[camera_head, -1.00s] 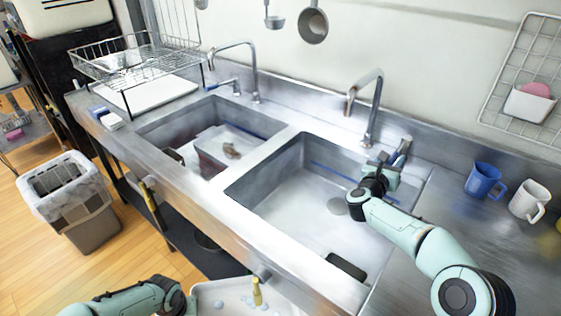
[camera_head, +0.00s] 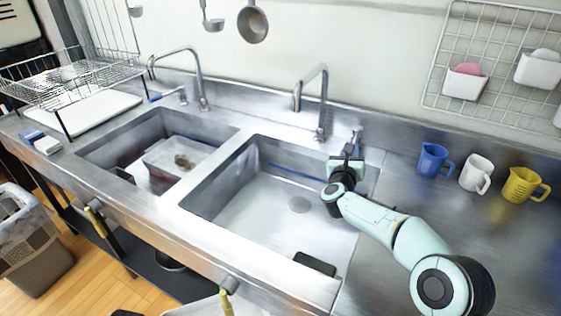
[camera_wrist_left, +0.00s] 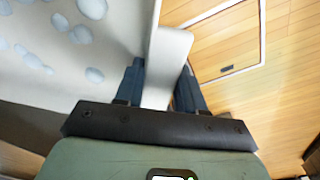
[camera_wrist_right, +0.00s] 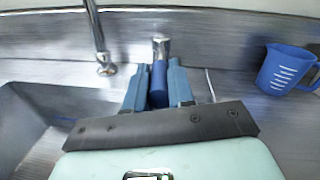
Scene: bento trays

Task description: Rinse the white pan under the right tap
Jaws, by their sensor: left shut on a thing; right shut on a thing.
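The white pan (camera_wrist_left: 75,25) fills the left of the left wrist view, with pale bluish spots on its inner face. My left gripper (camera_wrist_left: 160,75) is shut on the pan's white edge. The right tap (camera_head: 323,100) arches over the right sink (camera_head: 265,195); no water stream shows. My right gripper (camera_head: 347,158) is beside the tap, shut on its blue handle (camera_wrist_right: 158,85).
A black item (camera_head: 315,263) lies in the right sink's front corner. Blue (camera_head: 433,160), white (camera_head: 475,172) and yellow (camera_head: 520,185) mugs stand to the right. The left sink (camera_head: 120,150) holds a tub (camera_head: 160,165). A dish rack (camera_head: 60,85) stands far left.

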